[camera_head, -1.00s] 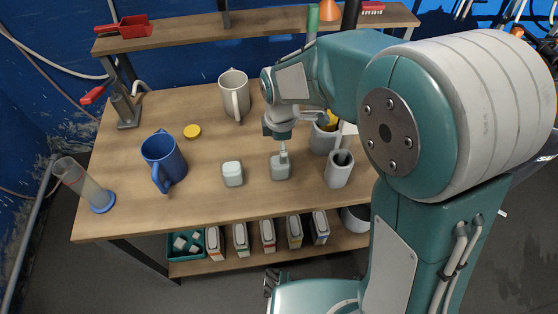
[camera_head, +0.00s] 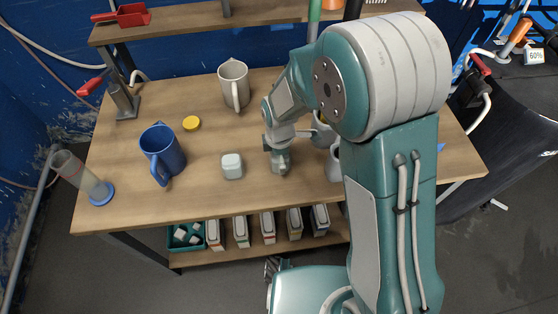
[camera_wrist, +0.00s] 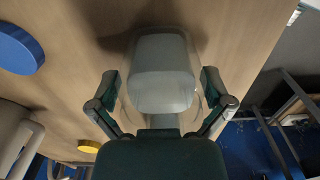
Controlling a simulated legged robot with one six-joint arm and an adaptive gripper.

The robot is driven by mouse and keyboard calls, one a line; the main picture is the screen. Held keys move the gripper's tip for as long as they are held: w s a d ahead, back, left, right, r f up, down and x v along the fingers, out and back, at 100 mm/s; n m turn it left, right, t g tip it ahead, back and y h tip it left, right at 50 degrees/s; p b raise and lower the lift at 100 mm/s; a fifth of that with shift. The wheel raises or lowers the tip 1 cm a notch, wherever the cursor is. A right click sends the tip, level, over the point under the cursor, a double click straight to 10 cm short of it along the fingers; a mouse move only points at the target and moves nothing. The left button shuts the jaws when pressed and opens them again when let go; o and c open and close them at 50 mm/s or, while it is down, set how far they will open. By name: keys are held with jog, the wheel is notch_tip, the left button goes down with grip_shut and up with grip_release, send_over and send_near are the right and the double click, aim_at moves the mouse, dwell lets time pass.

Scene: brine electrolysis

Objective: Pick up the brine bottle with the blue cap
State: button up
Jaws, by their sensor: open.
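A small pale, partly see-through bottle (camera_wrist: 165,75) stands on the table between the two fingers of my gripper (camera_wrist: 161,95) in the wrist view. My gripper is open, with one finger on each side of the bottle. In the head view my gripper (camera_head: 280,160) is low at the bottle, which it largely hides. A similar small pale bottle (camera_head: 232,166) stands just to the left on the wooden table (camera_head: 215,195). I cannot make out a blue cap on either bottle.
A blue mug (camera_head: 162,153), yellow disc (camera_head: 191,123) and pale pitcher (camera_head: 234,84) stand left and behind. A blue disc (camera_wrist: 18,48) shows in the wrist view. My arm hides containers at right.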

jog(key=shift+d+f, duration=0.15)
jog(key=shift+f, duration=0.2)
jog(key=c, duration=1)
